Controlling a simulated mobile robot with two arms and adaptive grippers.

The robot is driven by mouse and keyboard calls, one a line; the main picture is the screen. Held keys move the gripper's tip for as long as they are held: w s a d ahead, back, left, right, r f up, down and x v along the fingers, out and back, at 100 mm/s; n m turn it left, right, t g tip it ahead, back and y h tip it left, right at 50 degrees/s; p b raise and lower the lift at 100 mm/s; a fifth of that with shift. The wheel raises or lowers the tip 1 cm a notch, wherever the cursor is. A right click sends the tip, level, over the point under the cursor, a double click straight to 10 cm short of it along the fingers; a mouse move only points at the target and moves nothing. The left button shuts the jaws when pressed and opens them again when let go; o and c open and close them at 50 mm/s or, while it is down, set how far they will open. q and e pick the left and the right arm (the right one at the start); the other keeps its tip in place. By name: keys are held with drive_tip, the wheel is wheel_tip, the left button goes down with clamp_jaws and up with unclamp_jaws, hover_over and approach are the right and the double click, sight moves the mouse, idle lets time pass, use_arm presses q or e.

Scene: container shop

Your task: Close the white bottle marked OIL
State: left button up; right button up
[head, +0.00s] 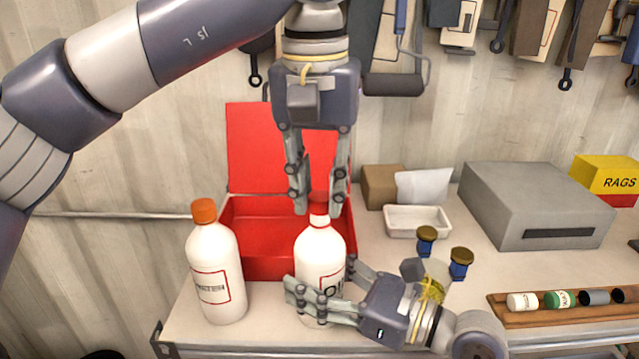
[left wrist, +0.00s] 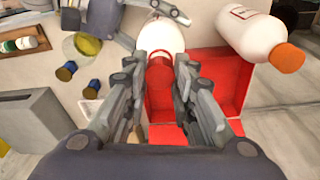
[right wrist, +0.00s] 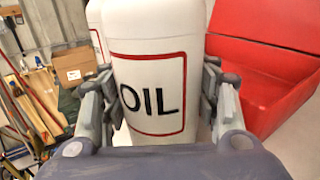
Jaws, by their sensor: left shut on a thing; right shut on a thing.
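The white bottle marked OIL (head: 318,255) stands upright on the bench; its label shows in the right wrist view (right wrist: 150,95). My right gripper (head: 322,298) is shut around the lower body of this bottle from the front right. A red cap (head: 319,195) is at the bottle's top, between the fingers of my left gripper (head: 318,205), which points straight down and is shut on it. The cap also shows in the left wrist view (left wrist: 160,75). The cap meets the bottle's neck; I cannot tell how tightly it sits.
A white bottle with an orange cap (head: 214,265) stands to the left. An open red box (head: 262,240) is behind the OIL bottle. A white tray (head: 417,221), a grey box (head: 535,205), two blue items with brown tops (head: 461,263) and a wooden rack (head: 575,318) are to the right.

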use_arm(q)
drive_tip(key=shift+f, duration=0.5)
drive_tip(key=m, duration=0.9)
drive_tip(key=shift+w+a+m+g+h, duration=0.15)
drive_tip(key=shift+m+g+h, duration=0.25)
drive_tip(key=o, duration=0.7)
drive_tip(key=shift+c, duration=0.2)
drive_tip(key=shift+r, duration=2.25)
